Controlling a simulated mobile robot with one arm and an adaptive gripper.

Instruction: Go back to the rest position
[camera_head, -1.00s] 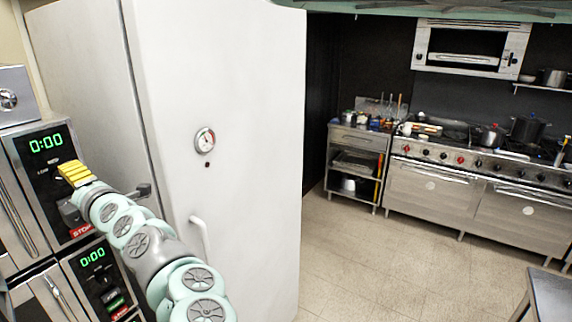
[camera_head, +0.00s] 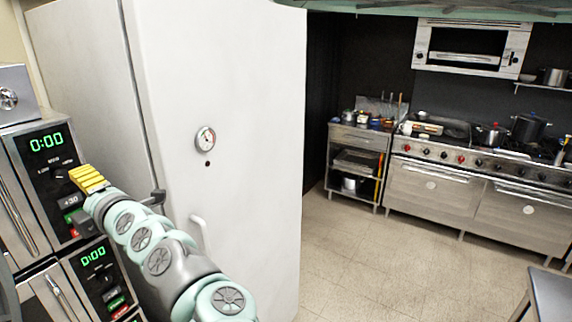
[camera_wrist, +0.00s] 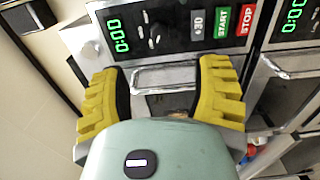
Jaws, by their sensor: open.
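My gripper (camera_wrist: 165,100) is open and empty in the wrist view, its two yellow fingers spread wide apart. In front of it is the upper microwave's control panel (camera_wrist: 180,25), with a green 0:00 display and START and STOP buttons. In the head view my gripper (camera_head: 88,178) shows at the left, in front of the upper microwave (camera_head: 45,150). I cannot tell whether the fingers touch the panel. The lower microwave (camera_head: 95,265) also reads 0:00.
A tall white fridge (camera_head: 225,120) with a dial and handle stands just right of my arm. The tiled floor (camera_head: 370,260) beyond is clear. Steel stoves (camera_head: 430,190) line the back wall. A steel table corner (camera_head: 552,295) shows at the lower right.

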